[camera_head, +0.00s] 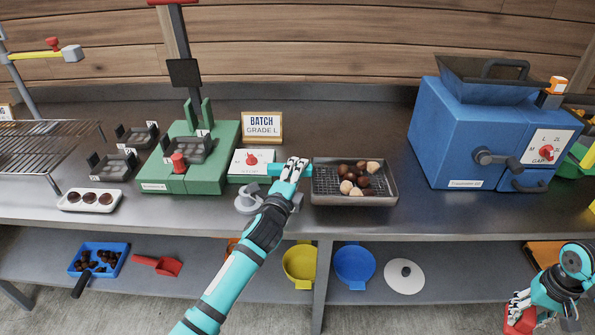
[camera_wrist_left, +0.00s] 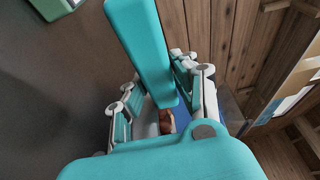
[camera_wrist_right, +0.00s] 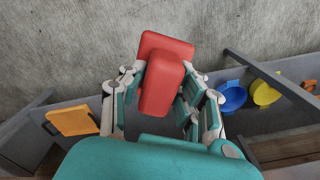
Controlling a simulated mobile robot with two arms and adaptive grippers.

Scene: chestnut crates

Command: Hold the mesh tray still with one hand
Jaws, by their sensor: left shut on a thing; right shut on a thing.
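The mesh tray (camera_head: 354,199) sits on the metal bench, with several dark brown and pale chestnuts (camera_head: 360,176) lying in it. My left gripper (camera_head: 300,170) is at the tray's left edge and is shut on it. In the left wrist view my left gripper's fingers (camera_wrist_left: 165,108) hide most of the tray, and one brown chestnut (camera_wrist_left: 167,121) shows between them. My right gripper (camera_head: 522,308) is low at the right, apart from the tray. It is shut on a red block-like thing (camera_wrist_right: 163,80), whose full shape I cannot tell.
A blue machine (camera_head: 450,140) with a crank stands right of the tray. A green press (camera_head: 205,165) and a sign (camera_head: 262,127) stand to the left. The lower shelf holds a yellow bowl (camera_head: 299,265), a blue bowl (camera_head: 354,267) and a white lid (camera_head: 405,277). Bench between tray and blue machine is clear.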

